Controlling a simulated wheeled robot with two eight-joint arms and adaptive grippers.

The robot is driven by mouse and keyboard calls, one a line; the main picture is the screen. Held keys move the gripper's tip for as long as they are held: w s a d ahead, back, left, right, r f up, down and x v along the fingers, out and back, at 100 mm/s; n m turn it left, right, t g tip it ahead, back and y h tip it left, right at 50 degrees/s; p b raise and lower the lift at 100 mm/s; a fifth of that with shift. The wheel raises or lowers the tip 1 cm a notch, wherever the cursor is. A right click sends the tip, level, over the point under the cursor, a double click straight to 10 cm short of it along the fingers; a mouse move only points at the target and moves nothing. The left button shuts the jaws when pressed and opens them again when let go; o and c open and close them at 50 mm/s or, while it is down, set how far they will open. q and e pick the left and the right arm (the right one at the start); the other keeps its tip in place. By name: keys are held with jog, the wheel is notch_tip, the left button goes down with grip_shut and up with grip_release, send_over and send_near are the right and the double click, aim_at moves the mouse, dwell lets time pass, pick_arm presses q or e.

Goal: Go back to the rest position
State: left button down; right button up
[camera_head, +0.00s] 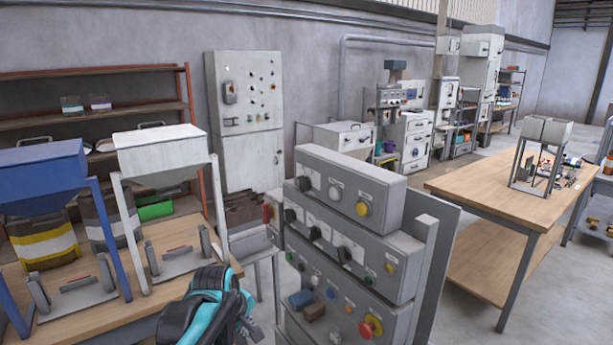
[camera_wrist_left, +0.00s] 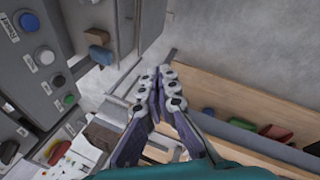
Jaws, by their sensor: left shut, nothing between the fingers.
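My left gripper (camera_wrist_left: 160,82) is shut and empty in the left wrist view, with its fingertips together. It hangs in free air over the floor, between a grey control panel and a wooden shelf. In the head view, my left arm with its black and turquoise wrist comes in at the bottom, and its fingers are mostly hidden. The grey control panel (camera_head: 345,240), with knobs and buttons, stands just right of that wrist, apparently apart from it. It also fills the left side of the left wrist view (camera_wrist_left: 25,75). My right gripper is in neither view.
A white hopper stand (camera_head: 160,150) and a blue hopper stand (camera_head: 40,165) stand on a wooden bench (camera_head: 205,255) at left. A wooden table (camera_head: 455,190) with a small grey stand is at right. Open floor (camera_head: 420,275) lies between the panel and that table.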

pick_arm(q)
jog(key=s+a+f+m+t, duration=0.1)
jog(key=s+a+m, duration=0.1)
jog(key=s+m, duration=0.4)
jog(key=s+a+f+m+t+y, duration=0.1)
jog(key=s+m, duration=0.4)
jog(key=s, duration=1)
jog(key=shift+a+f+m+t, duration=0.3)
jog(key=shift+a+f+m, duration=0.1)
jog(key=shift+f, duration=0.35)
jog(key=c, duration=2.3)
grip_release()
